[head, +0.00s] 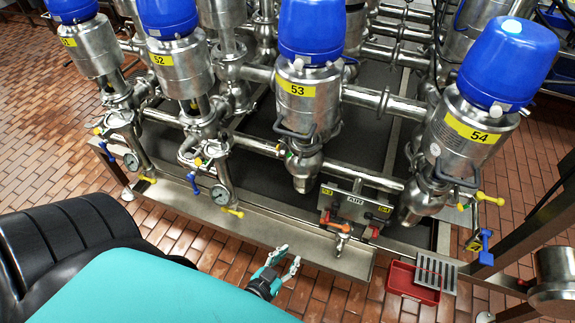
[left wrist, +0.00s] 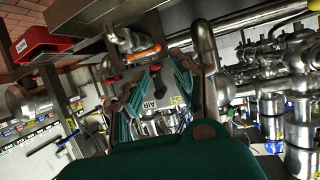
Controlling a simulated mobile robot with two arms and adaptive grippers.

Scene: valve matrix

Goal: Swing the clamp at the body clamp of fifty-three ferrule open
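Valve 53 (head: 310,115) is a steel cylinder with a blue cap and a yellow label "53", right of centre in the head view. A dark looped clamp handle (head: 293,131) sits around its lower end, above the rounded steel body (head: 303,165). Whether the clamp is latched is too small to tell. My left gripper (head: 290,257) is open and empty, low in front of the valve rack and well below the clamp. Its spread teal fingers also show in the left wrist view (left wrist: 165,82), pointing toward the air panel. My right gripper is not in view.
The air panel (head: 355,208) with orange and red handles hangs right of my left gripper. Valve 52 (head: 180,65) and valve 54 (head: 470,130) flank valve 53. A red tray (head: 408,284) lies low at the right. The tiled floor before the rack is clear around my gripper.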

